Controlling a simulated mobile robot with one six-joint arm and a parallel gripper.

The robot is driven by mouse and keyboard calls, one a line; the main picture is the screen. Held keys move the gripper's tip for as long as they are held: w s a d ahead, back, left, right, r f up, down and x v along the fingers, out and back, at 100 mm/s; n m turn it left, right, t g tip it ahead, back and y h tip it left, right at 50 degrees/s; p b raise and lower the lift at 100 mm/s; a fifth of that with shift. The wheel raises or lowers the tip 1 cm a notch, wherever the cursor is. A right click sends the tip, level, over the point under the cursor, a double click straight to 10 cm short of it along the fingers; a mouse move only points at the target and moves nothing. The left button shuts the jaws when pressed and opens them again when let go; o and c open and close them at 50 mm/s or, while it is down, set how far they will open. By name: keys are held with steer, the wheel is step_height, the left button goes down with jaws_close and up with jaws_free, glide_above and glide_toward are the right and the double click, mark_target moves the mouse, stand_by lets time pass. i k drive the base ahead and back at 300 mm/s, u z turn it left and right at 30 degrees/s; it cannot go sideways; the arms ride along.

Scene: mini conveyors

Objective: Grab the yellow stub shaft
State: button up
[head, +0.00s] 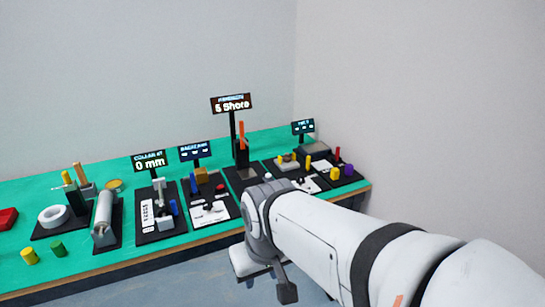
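A short yellow cylinder (30,256) stands on the green bench top at the front left, beside a green cylinder (58,248). Small yellow upright pieces also stand on the right-hand station, one at the back (307,161) and one nearer the front (334,173). I cannot tell which yellow piece is the stub shaft. My gripper (287,291) is low in front of the bench, past its front edge and apart from all these pieces. A dark finger shows below my wrist. The rest is hidden or too small to read.
The green bench (95,266) carries several black stations with signs, such as "0 mm" (149,161) and "5 Shore" (231,103). A white ring (53,216) and a red block (7,218) lie at left. Bare green strips run between stations.

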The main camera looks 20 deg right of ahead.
mark_target(335, 171)
steer(key=u, duration=0.55)
steer(key=i, duration=0.75)
steer(key=z, duration=2.75)
steer(key=i, duration=1)
steer(key=z, duration=0.05)
